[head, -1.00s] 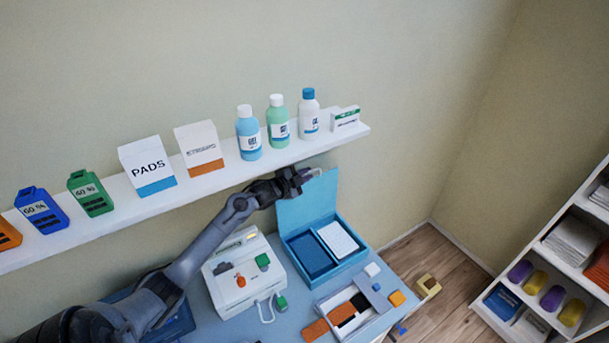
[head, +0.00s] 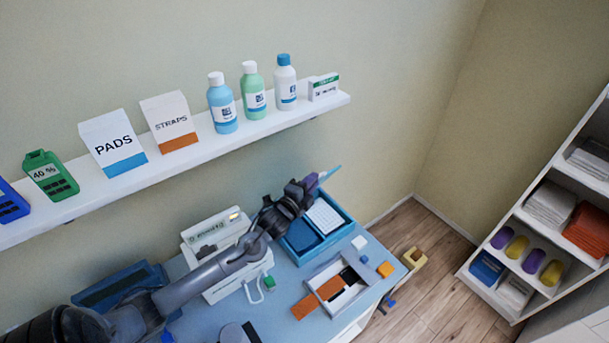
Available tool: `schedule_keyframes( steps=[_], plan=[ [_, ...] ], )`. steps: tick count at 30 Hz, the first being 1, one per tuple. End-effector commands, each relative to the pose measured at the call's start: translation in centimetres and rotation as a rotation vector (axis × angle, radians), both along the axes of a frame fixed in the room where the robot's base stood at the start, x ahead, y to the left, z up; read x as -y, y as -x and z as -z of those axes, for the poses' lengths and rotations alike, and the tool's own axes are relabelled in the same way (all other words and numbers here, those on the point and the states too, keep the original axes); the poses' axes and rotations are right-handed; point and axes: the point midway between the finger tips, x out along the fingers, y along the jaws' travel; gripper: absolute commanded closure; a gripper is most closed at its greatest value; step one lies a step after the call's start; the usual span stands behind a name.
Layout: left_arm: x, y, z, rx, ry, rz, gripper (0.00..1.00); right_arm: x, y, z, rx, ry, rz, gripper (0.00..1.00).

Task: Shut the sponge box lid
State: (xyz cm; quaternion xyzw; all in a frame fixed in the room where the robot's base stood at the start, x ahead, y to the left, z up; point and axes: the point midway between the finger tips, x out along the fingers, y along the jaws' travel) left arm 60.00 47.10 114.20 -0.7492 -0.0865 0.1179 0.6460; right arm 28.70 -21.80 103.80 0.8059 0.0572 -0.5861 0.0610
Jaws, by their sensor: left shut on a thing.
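The blue sponge box (head: 330,239) stands on the table by the wall. It holds a white pad (head: 325,215) on the right and a dark blue part (head: 300,237) on the left. Its blue lid (head: 329,174) is raised and tilted over the box, seen nearly edge-on, so the box is open. My left gripper (head: 312,184) is shut on the lid near its upper edge. The gripper and arm hide part of the lid and the back of the box. My right gripper is not in view.
A wall shelf (head: 200,149) with bottles and cartons runs behind and above the arm. A white device (head: 222,235) stands left of the box, partly behind my arm. A tray (head: 352,300) with an orange strip sits in front, beside small blocks.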

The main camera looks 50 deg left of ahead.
Motion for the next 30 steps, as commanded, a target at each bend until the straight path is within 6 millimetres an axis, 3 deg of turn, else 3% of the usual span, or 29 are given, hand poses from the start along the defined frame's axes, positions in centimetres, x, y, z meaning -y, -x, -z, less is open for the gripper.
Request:
schedule_keyframes(
  steps=[6,17,18,19,30],
  plan=[
    [0.99,0.09,0.77,-0.003,0.004,0.001,1.0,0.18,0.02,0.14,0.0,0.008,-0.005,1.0],
    [1.08,0.11,0.96,-0.006,0.004,0.001,1.0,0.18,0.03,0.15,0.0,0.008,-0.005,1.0],
    [1.07,0.12,0.97,-0.006,0.004,0.001,0.83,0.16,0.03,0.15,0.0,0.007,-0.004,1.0],
    [1.07,0.12,0.97,-0.006,0.004,0.001,0.78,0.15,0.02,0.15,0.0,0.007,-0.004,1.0],
    [1.21,0.59,0.83,-0.003,0.003,0.001,0.78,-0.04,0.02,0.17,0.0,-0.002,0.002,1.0]
  ],
)
